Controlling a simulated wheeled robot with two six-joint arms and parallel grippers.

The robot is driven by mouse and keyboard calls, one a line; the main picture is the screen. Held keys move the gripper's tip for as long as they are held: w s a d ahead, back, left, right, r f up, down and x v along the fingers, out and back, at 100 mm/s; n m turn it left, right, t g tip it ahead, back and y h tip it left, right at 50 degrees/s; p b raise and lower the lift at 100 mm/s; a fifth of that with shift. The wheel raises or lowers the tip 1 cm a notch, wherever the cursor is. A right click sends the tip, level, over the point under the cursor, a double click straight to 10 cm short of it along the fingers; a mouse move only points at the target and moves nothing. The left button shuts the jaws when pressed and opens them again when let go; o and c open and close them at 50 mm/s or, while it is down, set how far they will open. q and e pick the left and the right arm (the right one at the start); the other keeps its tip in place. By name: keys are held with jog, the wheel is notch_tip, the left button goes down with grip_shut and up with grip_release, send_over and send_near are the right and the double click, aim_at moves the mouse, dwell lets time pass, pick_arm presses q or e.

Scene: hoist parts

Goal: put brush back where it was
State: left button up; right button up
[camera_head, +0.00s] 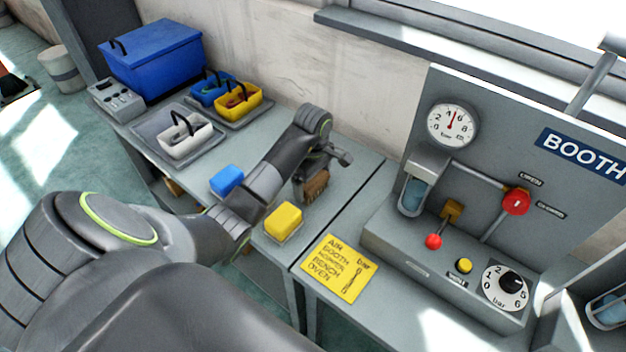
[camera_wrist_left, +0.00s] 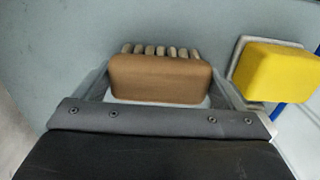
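The brush (camera_head: 315,186) has a brown block and pale bristles. It is at my left gripper (camera_head: 328,160), over the bench right of the blue block. In the left wrist view, the brush (camera_wrist_left: 160,80) lies crosswise between the two fingers of my left gripper (camera_wrist_left: 160,88). The fingers meet its two ends, with the bristles on the far side. I cannot tell whether the brush touches the bench. My right gripper is in neither view.
A yellow block (camera_head: 284,220) on a pale base and a blue block (camera_head: 227,180) are near the brush. A grey tray with a white caddy (camera_head: 187,142), yellow caddy (camera_head: 238,101) and blue box (camera_head: 155,60) stand farther left. A gauge panel (camera_head: 480,140) rises at right.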

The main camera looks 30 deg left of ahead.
aim_at(313, 180)
pick_arm(q)
jog(key=shift+o, duration=0.9)
jog(key=shift+r, duration=0.1)
notch_tip(313, 180, up, 3)
jog(key=shift+f, duration=0.2)
notch_tip(313, 180, up, 10)
jog(key=p, duration=0.9)
jog(key=shift+f, duration=0.25)
jog(key=shift+f, duration=0.1)
